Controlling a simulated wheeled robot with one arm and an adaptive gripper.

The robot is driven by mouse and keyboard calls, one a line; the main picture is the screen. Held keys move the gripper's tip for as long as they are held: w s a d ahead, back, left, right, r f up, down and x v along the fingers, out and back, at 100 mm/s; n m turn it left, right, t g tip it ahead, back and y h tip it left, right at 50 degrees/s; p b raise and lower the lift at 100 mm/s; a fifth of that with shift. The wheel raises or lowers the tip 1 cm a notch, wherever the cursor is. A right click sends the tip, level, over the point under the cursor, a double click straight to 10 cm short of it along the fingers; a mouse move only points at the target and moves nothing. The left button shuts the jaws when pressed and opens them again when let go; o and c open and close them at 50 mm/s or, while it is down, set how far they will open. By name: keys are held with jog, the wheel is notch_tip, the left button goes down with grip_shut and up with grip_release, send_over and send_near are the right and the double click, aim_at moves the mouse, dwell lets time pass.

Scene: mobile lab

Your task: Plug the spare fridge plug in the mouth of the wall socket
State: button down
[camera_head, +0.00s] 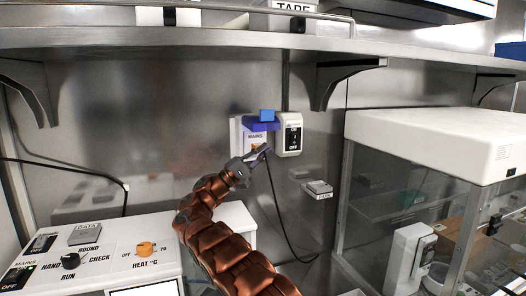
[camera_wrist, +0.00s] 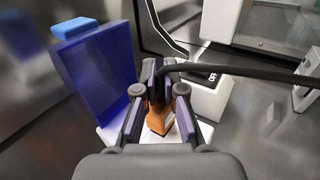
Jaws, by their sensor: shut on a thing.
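The white wall socket marked MAINS (camera_head: 237,131) is on the steel back wall, with a purple-blue flap (camera_head: 262,126) standing out above its face. In the wrist view the flap (camera_wrist: 100,75) fills the left side. My gripper (camera_head: 262,153) is in front of the socket's lower part, shut on the plug at the end of a black cable (camera_wrist: 240,70). The plug is mostly hidden by the fingers (camera_wrist: 163,95). An orange part (camera_wrist: 158,117) shows between the fingers; I cannot tell whether it belongs to plug or socket. Whether the plug touches the socket is hidden.
A white ON/OFF switch box (camera_head: 290,134) is right beside the socket. A steel shelf (camera_head: 200,40) with brackets runs above. A white-topped glass cabinet (camera_head: 440,140) stands at right. A white control panel (camera_head: 110,245) with knobs is at lower left. The cable hangs down the wall.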

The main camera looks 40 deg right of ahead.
jog(key=shift+w+p, duration=0.15)
jog(key=shift+p, duration=0.15)
jog(key=c, duration=1.2)
grip_release()
jog(key=shift+f+b, duration=0.1)
jog(key=shift+b, duration=0.35)
jog(key=shift+s+f+b, duration=0.1)
jog(key=shift+s+b, duration=0.35)
jog(key=shift+b, duration=0.15)
jog(key=shift+s+a+r+b, duration=0.1)
jog(key=shift+s+r+b, duration=0.2)
jog(key=shift+r+b, duration=0.05)
jog(key=shift+w+p, duration=0.7)
jog(key=shift+p, duration=0.55)
jog(key=shift+w+d, duration=0.1)
jog(key=shift+d, duration=0.1)
